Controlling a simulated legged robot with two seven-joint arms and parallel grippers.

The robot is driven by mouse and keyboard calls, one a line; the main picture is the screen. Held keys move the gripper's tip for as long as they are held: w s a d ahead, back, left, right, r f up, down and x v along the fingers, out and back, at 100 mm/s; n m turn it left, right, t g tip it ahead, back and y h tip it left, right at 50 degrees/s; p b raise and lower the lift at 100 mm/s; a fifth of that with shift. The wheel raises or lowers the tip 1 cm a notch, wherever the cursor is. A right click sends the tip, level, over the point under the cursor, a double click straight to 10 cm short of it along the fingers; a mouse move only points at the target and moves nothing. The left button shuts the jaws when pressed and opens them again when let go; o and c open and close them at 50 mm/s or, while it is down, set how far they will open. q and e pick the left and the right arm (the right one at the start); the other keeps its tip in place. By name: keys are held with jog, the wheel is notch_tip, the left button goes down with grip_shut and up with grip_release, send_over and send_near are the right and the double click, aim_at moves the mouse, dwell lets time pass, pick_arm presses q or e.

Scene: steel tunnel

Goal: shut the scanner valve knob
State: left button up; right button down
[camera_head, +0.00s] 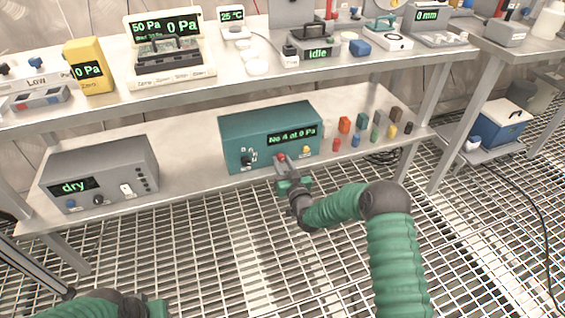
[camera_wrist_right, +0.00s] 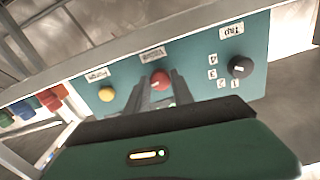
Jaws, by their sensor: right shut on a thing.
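The scanner is a teal box (camera_head: 262,127) on the lower shelf, and its display reads "No 4 at 0 Pa". A red knob (camera_head: 281,157) sits low in the middle of its front, between a black dial (camera_head: 246,161) and a yellow knob (camera_head: 306,150). In the right wrist view the red knob (camera_wrist_right: 160,79) shows at the fingertips. My right gripper (camera_head: 281,162) is at the scanner's front, its fingers shut on the red knob.
A grey box reading "dry" (camera_head: 100,175) stands left on the lower shelf. Several small coloured blocks (camera_head: 376,131) stand right of the scanner. The upper shelf (camera_head: 225,77) carries several instruments and overhangs the back. The grating floor in front is clear.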

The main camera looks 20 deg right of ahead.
jog(key=n+p, duration=0.2)
jog(key=n, duration=0.2)
jog(key=n+p, duration=0.1)
jog(key=n, duration=0.3)
jog(key=shift+n, duration=0.3)
jog(key=n+p, duration=0.1)
jog(key=n, duration=0.3)
jog(key=shift+a+n, duration=0.1)
jog(key=shift+n, duration=0.2)
jog(key=shift+s+f+n, duration=0.1)
jog(key=shift+f+n, duration=0.05)
jog(key=shift+n, duration=1.65)
jog(key=shift+f, duration=0.1)
jog(key=c, duration=1.2)
grip_release()
jog(key=shift+c, duration=0.2)
jog(key=shift+o, duration=0.7)
jog(key=shift+r, duration=0.2)
